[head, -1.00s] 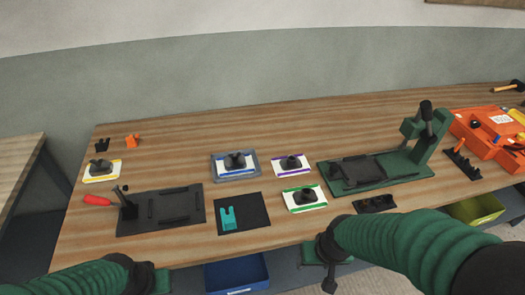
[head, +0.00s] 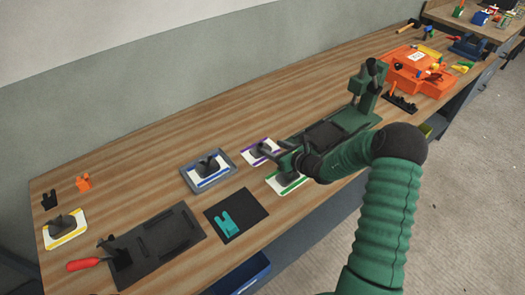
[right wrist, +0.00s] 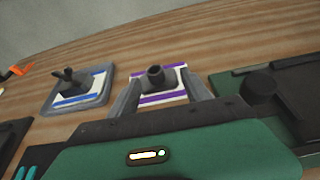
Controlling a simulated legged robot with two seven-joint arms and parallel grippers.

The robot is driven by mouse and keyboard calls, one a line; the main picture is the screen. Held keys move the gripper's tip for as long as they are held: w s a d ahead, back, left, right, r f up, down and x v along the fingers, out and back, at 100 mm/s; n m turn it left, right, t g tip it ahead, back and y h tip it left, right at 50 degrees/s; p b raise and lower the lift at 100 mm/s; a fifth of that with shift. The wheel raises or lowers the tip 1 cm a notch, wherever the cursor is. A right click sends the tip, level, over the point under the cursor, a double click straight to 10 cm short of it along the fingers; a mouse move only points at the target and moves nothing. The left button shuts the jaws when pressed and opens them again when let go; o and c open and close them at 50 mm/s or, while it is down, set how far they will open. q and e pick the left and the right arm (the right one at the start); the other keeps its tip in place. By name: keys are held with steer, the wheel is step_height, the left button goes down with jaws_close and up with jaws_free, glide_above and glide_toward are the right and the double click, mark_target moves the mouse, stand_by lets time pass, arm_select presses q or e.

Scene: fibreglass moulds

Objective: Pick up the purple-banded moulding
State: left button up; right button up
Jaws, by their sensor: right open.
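The purple-banded moulding (head: 259,151) is a small white plate with purple bands and a dark raised stub. It lies flat on the wooden table beside the green fixture. My right gripper (head: 279,154) is open just right of it in the head view. In the right wrist view, the purple-banded moulding (right wrist: 160,96) shows between the two open grey fingers (right wrist: 163,82), its dark stub upright in the middle. My left gripper is out of view.
A blue-banded moulding (head: 213,180) sits in a grey-blue tray (head: 188,183) close on the left. A green-banded moulding (head: 282,187) lies in front, partly hidden by my arm. The green fixture (head: 365,100) stands to the right. A black mat (head: 250,207) lies front left.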

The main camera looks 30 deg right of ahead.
mark_target(259, 144)
steer(key=w, duration=0.2)
steer(key=w+a+f, duration=0.2)
steer(key=w, duration=0.1)
steer(key=shift+w, duration=0.35)
steer(key=w+f, duration=0.1)
steer(key=w, duration=0.1)
steer(key=w+f, duration=0.1)
steer(key=w, duration=0.1)
steer(key=shift+w+d+f+p, duration=0.1)
steer(key=shift+d+f+p, duration=0.2)
steer(key=shift+f, duration=0.05)
steer(key=shift+a+r, duration=0.1)
steer(key=shift+a, duration=0.1)
steer(key=shift+c, duration=1)
steer(key=shift+a, duration=0.15)
steer(key=c, duration=1)
jaws_close()
steer(key=shift+d+r, duration=0.1)
steer(key=shift+d, duration=0.1)
